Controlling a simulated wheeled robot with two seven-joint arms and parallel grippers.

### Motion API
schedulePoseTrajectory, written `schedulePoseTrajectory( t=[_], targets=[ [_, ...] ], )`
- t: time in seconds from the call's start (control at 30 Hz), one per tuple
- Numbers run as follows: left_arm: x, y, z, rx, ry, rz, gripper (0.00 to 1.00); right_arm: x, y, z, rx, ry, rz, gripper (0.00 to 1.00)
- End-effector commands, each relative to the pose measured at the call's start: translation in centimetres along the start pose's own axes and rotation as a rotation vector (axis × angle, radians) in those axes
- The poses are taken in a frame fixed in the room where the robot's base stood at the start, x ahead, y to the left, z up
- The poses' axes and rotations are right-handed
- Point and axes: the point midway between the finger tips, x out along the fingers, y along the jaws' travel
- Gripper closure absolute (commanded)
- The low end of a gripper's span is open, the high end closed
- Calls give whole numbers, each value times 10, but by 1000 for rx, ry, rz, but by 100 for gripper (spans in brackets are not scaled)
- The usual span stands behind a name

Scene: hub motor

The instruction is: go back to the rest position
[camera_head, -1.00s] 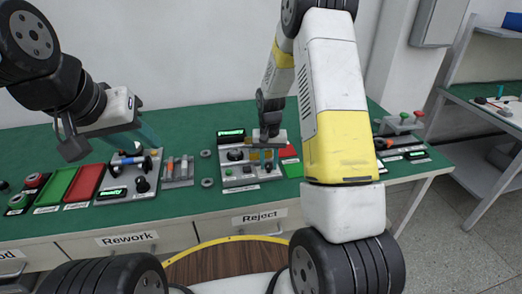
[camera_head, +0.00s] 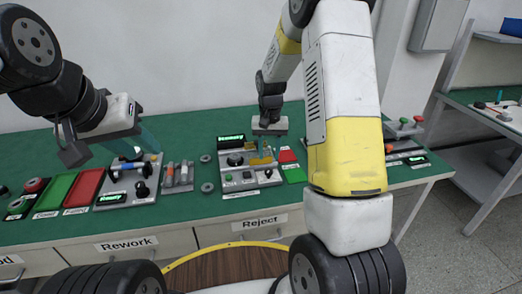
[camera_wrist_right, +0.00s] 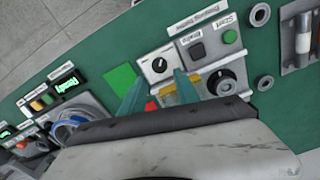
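My right gripper (camera_head: 266,145) hangs above the grey control station (camera_head: 232,180) near the middle of the green table. In the right wrist view its two teal fingers (camera_wrist_right: 158,92) stand apart with no held object visible between them. The station's knobs, buttons and a yellow part (camera_wrist_right: 181,94) show beyond the fingers. My left gripper (camera_head: 148,138) is raised over the left part of the table, above a second grey station (camera_head: 118,190). One teal finger of it shows; whether it is open or shut is unclear.
Green and red trays (camera_head: 84,188) lie at the table's left. A rack with cylindrical parts (camera_head: 178,180) and loose rings (camera_head: 207,187) stand between the stations. More devices (camera_head: 405,150) are at the right end. The table's back strip is clear.

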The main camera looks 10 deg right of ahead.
Motion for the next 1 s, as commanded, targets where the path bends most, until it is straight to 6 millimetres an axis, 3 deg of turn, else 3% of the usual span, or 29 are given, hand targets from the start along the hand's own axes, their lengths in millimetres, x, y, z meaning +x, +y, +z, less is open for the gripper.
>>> schedulePoseTrajectory(
  t=[0.43, 0.53, 0.67, 0.77, 1.0],
  targets=[
    [0, 0, 0, 0, 0, 0, 64, -10, 0, 1, 0, 1, -1, 62],
    [0, 0, 0, 0, 0, 0, 64, -24, 0, 4, -4, 17, -12, 62],
    [0, 0, 0, 0, 0, 0, 64, -67, 2, 21, -23, 69, -49, 62],
    [0, 0, 0, 0, 0, 0, 64, -109, 6, 44, -46, 126, -87, 62],
    [0, 0, 0, 0, 0, 0, 64, -187, 15, 117, -115, 268, -165, 62]
  ],
)
